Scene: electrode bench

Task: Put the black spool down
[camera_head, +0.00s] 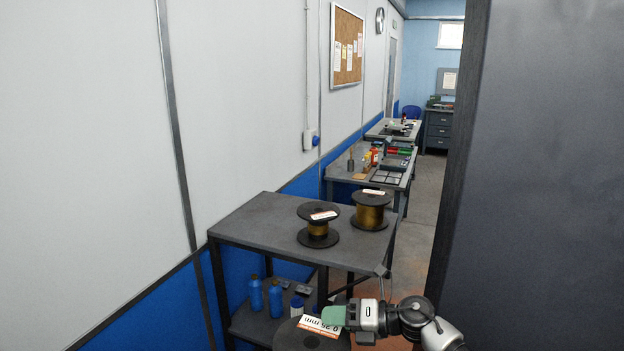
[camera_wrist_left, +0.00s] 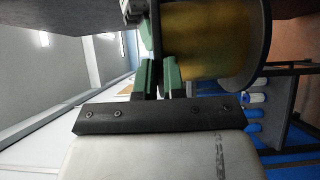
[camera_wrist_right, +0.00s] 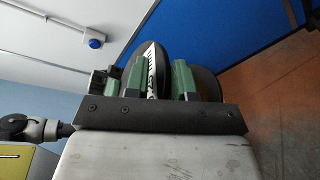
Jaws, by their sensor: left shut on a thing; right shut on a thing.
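The black spool (camera_head: 290,338) shows at the bottom edge of the head view, in front of the bench. It has a dark flange with a white and orange label; its lower part is cut off. My right gripper (camera_head: 335,316) is shut on its flange from the right. In the right wrist view the fingers (camera_wrist_right: 160,75) clasp the dark flange beside the label. My left gripper (camera_wrist_left: 160,78), seen only in its wrist view, is shut on the flange rim of a spool wound with gold wire (camera_wrist_left: 212,40), apparently the same spool.
The grey bench top (camera_head: 255,231) bears a smaller spool (camera_head: 318,229) and a wider spool (camera_head: 371,212) at its right; its left part is clear. Blue bottles (camera_head: 275,298) stand on the shelf below. A big dark panel (camera_head: 540,190) fills the right side.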

